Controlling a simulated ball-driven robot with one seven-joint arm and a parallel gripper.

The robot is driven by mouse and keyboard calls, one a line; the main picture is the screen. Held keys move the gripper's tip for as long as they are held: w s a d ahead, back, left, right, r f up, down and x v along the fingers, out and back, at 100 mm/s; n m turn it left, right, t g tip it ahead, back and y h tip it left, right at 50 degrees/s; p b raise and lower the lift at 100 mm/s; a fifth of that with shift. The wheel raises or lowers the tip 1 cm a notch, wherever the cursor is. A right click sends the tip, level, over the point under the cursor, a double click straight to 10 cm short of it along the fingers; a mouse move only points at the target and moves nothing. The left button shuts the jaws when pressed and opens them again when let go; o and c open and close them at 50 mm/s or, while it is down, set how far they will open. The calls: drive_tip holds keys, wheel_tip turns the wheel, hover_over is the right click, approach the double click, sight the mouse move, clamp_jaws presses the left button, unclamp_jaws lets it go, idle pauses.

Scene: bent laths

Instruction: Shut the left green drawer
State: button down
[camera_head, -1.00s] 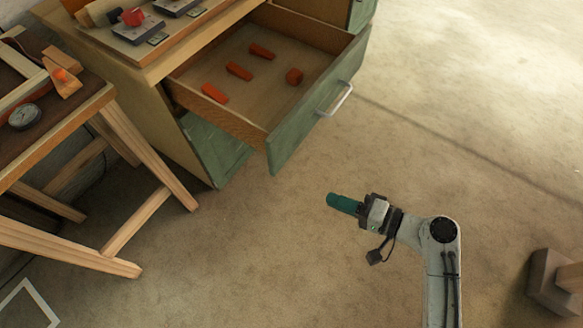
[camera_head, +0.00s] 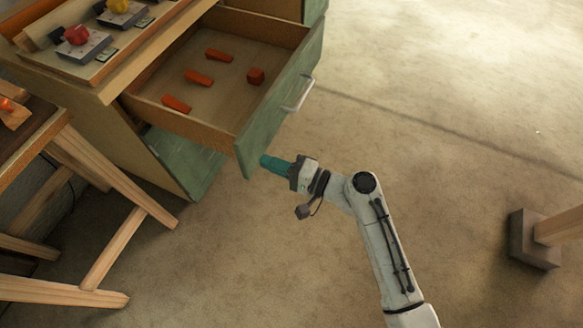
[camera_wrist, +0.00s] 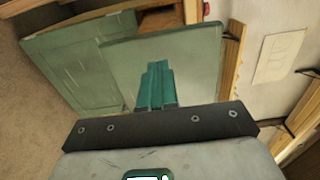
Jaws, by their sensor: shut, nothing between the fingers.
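The left green drawer (camera_head: 262,130) stands pulled out of the wooden cabinet in the head view, with a silver bar handle (camera_head: 298,93) on its green front. Several orange pieces (camera_head: 200,78) lie inside it. My gripper (camera_head: 266,161) is shut and empty, its teal fingers close to the lower left end of the drawer front. In the wrist view the teal fingers (camera_wrist: 156,88) point at the pale green drawer front (camera_wrist: 190,62). I cannot tell whether they touch it.
A wooden stool or table (camera_head: 85,170) with slanted legs stands at the left. The cabinet top (camera_head: 120,70) carries small devices with red and yellow knobs. A grey block with a wooden beam (camera_head: 533,240) lies at the right. The floor between is clear.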

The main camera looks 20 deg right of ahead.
drive_tip(key=shift+x, duration=1.25)
